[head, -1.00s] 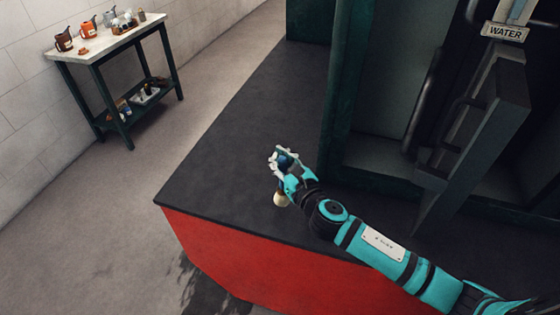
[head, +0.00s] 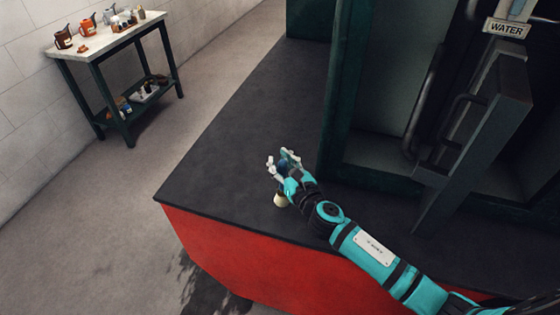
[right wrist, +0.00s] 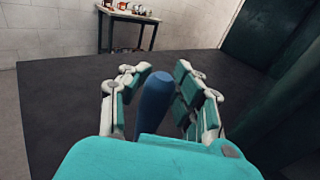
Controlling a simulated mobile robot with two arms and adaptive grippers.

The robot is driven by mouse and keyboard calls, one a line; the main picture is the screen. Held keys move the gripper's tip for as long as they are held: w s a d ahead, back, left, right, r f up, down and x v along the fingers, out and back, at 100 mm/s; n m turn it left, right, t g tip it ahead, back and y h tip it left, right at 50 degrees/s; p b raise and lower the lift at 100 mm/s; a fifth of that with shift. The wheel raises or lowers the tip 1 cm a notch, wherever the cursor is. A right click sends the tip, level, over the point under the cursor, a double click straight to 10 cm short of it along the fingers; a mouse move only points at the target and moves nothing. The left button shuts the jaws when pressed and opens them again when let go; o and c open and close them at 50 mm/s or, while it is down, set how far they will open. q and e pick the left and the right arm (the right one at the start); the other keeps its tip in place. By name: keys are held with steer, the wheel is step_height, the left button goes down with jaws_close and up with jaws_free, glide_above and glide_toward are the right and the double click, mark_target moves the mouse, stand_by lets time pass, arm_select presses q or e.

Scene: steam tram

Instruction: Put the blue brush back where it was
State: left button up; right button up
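The blue brush is on the dark platform (head: 235,130), close to the red front edge. Its blue handle (right wrist: 154,100) rises between the fingers of my right gripper (right wrist: 158,88) in the right wrist view, with a gap on either side. In the head view my right gripper (head: 283,164) is open around the handle, and the brush's pale round end (head: 281,200) shows below the hand. I cannot tell whether that end touches the platform. My left gripper is not in view.
A green side table (head: 107,35) with mugs and bottles on top and more items on its lower shelf stands at the left wall. A dark green cabin wall (head: 345,80) and a WATER sign (head: 506,29) are at the right. The platform's left part is clear.

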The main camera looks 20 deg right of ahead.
steer(key=shift+r, duration=0.1)
steer(key=b+v, duration=0.2)
steer(key=v, duration=1)
